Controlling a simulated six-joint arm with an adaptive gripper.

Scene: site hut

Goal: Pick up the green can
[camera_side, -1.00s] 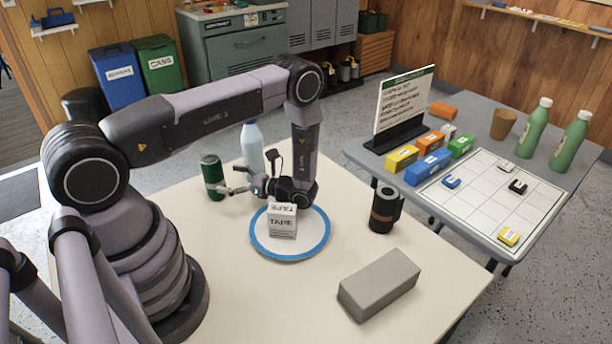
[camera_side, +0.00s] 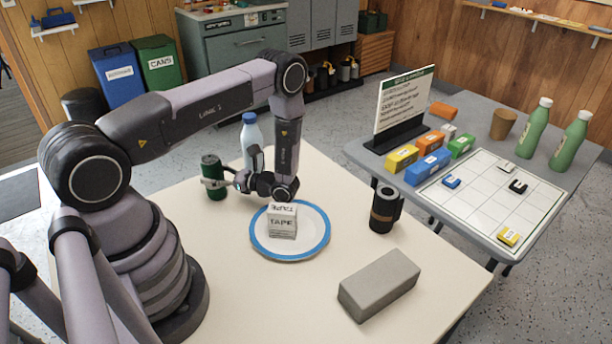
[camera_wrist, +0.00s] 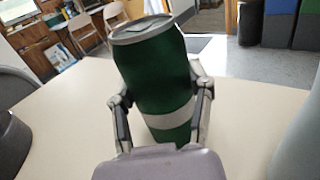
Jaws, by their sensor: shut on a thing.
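The green can (camera_side: 212,175) stands near the far left part of the cream table in the side view. It is dark green with a pale band and a grey lid. My gripper (camera_side: 217,184) reaches it from the right, with its fingers at the can's sides. In the wrist view the can (camera_wrist: 158,80) fills the middle, and my gripper (camera_wrist: 162,112) has one finger on each side of it, closed on its lower half. The can looks upright in the side view. I cannot tell whether its base touches the table.
A white bottle (camera_side: 251,140) stands close behind my gripper. A box marked TAPE (camera_side: 282,222) sits on a blue-rimmed plate (camera_side: 262,250) in front. A black mug (camera_side: 383,209) and a grey block (camera_side: 379,285) are to the right.

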